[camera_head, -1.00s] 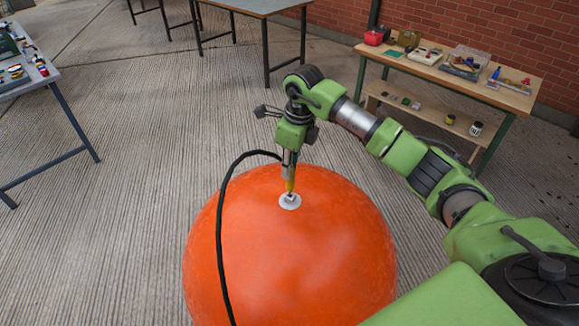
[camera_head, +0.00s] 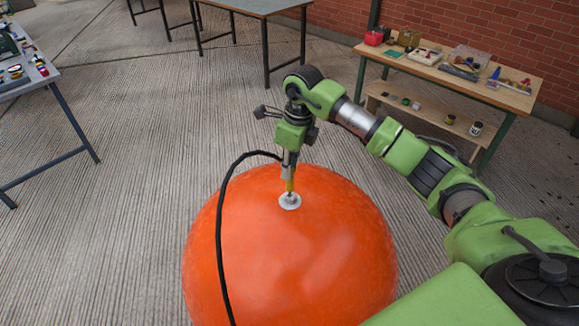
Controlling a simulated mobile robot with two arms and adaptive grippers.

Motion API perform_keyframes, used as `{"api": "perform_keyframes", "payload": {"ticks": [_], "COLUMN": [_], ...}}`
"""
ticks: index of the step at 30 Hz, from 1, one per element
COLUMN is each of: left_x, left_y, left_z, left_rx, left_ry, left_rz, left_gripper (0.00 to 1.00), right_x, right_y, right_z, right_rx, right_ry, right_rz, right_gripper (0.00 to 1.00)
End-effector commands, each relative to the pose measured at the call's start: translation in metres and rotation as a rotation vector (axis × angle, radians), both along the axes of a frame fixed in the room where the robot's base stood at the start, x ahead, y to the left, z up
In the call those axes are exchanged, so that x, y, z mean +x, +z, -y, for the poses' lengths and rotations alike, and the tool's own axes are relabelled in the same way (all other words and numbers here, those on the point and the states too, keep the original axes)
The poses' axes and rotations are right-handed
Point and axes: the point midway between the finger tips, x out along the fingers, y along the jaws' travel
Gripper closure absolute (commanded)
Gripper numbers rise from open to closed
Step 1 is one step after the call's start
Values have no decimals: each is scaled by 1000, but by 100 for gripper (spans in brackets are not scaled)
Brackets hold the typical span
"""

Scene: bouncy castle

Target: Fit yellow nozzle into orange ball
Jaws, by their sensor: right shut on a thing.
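The large orange ball (camera_head: 310,255) stands in the lower middle of the head view. A pale round valve (camera_head: 290,202) sits on its top. My right gripper (camera_head: 289,174) points down over the valve and is shut on the yellow nozzle (camera_head: 290,186). The nozzle is upright and its tip meets the middle of the valve; how deep it sits is too small to tell. A black hose (camera_head: 222,225) runs from near the gripper down over the ball's left side. My left gripper is not in view.
A wooden workbench (camera_head: 450,66) with tools and boxes stands at the back right. A grey table (camera_head: 255,6) stands at the back, and another table (camera_head: 40,78) with small items is at the left. The ribbed concrete floor (camera_head: 130,200) left of the ball is clear.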

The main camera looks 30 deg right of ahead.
Motion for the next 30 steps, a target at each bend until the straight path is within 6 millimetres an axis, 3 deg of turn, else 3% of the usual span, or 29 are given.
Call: {"api": "perform_keyframes", "payload": {"ticks": [28, 29, 30], "left_x": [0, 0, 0], "left_y": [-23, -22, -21], "left_z": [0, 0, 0], "left_rx": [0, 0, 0], "left_ry": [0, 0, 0], "left_rz": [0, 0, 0], "left_gripper": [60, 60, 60], "right_x": [0, 0, 0], "right_y": [-30, -29, -28], "right_z": [0, 0, 0], "right_rx": [0, 1, 0], "right_ry": [-1, -1, -1], "right_rz": [0, 1, 0], "right_gripper": [100, 79, 69]}}
